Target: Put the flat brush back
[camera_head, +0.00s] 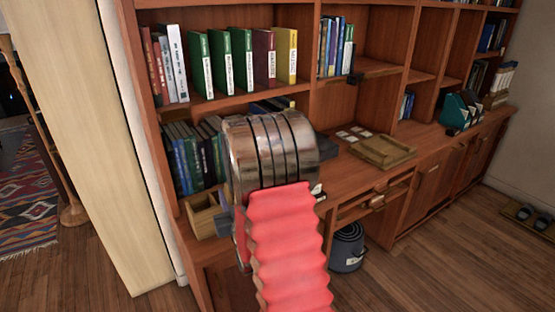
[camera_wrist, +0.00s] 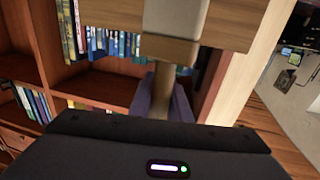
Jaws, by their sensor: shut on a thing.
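In the wrist view my gripper (camera_wrist: 163,85) is shut on the narrow wooden handle of the flat brush (camera_wrist: 168,48). The handle rises between the two dark fingers to a wider wooden block. Beyond it a broad pale part fills the top middle of the view and is cut off by the frame edge. In the head view my arm hides the brush and most of the gripper. A small open wooden box (camera_head: 200,222) sits just left of my arm on the low ledge of the bookcase.
The bookcase (camera_head: 310,105) holds rows of books, with green binders (camera_head: 222,62) above my arm. A wooden tray (camera_head: 382,152) lies on the counter to the right. A dark bucket (camera_head: 347,250) stands on the floor.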

